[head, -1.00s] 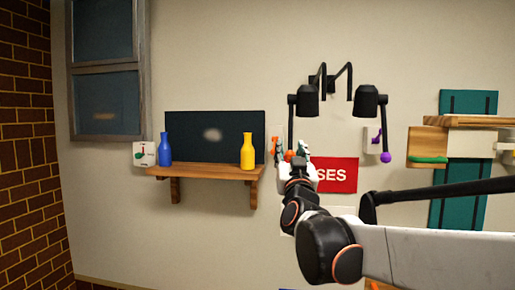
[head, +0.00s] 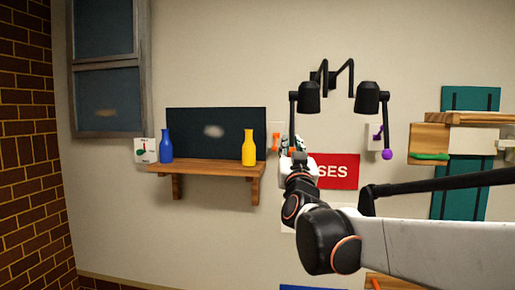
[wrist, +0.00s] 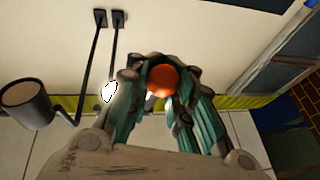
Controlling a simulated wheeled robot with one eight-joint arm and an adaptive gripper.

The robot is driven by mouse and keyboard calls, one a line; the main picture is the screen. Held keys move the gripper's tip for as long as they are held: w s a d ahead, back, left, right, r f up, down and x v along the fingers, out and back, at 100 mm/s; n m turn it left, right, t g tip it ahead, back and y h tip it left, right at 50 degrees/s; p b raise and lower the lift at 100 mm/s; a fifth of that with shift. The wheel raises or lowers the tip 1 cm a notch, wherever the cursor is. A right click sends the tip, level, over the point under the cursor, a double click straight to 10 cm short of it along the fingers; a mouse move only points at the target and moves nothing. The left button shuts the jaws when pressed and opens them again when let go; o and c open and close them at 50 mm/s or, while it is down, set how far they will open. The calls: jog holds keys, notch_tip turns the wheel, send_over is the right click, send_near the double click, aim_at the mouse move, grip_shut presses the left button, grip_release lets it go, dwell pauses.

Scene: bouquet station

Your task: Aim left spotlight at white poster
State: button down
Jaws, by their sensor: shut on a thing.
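The left spotlight (head: 309,97) is a black lamp hanging from a bent wall arm, with a thin black rod down its left side. My gripper (head: 292,148) is at the rod's lower end. In the wrist view my gripper (wrist: 163,98) is shut on an orange ball (wrist: 161,79), the knob of that rod. A bright white spot shows beside the left finger; I cannot tell what it is. A pale sheet (head: 287,216), perhaps the white poster, shows partly below the red sign, mostly hidden by my arm.
The right spotlight (head: 367,98) hangs close by, with a purple knob (head: 387,154). A red sign (head: 338,172) is on the wall behind my arm. A wooden shelf (head: 215,170) holds a blue bottle (head: 166,146) and a yellow bottle (head: 248,148).

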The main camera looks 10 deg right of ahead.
jog(key=shift+w+d+f+b, duration=0.2)
jog(key=shift+w+b, duration=0.15)
jog(key=shift+b, duration=0.3)
jog(key=w+t+b, duration=0.2)
jog(key=b, duration=0.1)
jog(key=w+d+b, duration=0.1)
jog(key=shift+w+f+n+t, duration=0.1)
jog(key=shift+f+n+t, duration=0.25)
jog(key=shift+n+t, duration=0.05)
jog(key=w, duration=0.1)
jog(key=b, duration=0.1)
jog(key=w+t, duration=0.1)
jog(key=shift+w+d+r+n+y+b, duration=0.3)
jog(key=shift+w+d+r+y, duration=0.05)
jog(key=shift+y, duration=0.05)
jog(key=c, duration=1.5)
grip_release()
